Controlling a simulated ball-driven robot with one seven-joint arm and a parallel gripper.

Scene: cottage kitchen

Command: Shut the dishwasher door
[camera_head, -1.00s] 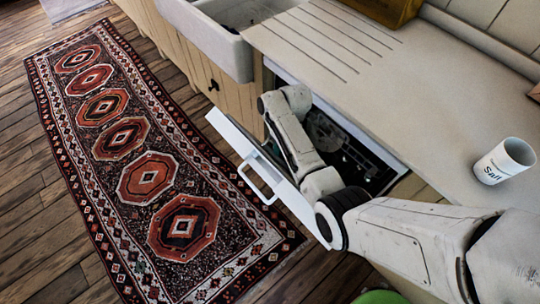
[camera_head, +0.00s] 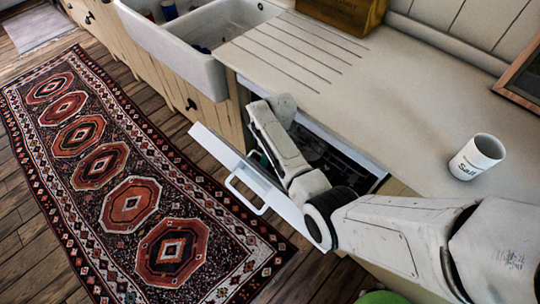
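The dishwasher door (camera_head: 226,154) is white with a white bar handle (camera_head: 240,189) on its outer face. It stands partly open, tilted out from under the counter over the wooden floor. The dishwasher's dark inside (camera_head: 338,160) shows in the gap behind the door. My arm crosses in front of the door and the opening, with its bent part near the door's inner side. I cannot tell whether it touches the door. My gripper is not visible; the arm and the counter edge hide that area.
The counter (camera_head: 400,110) runs above the dishwasher, with a white salt mug (camera_head: 477,157) near its front. A white sink (camera_head: 195,45) lies to the left. A patterned rug (camera_head: 105,165) covers the floor in front. A green round thing (camera_head: 381,297) is at the bottom edge.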

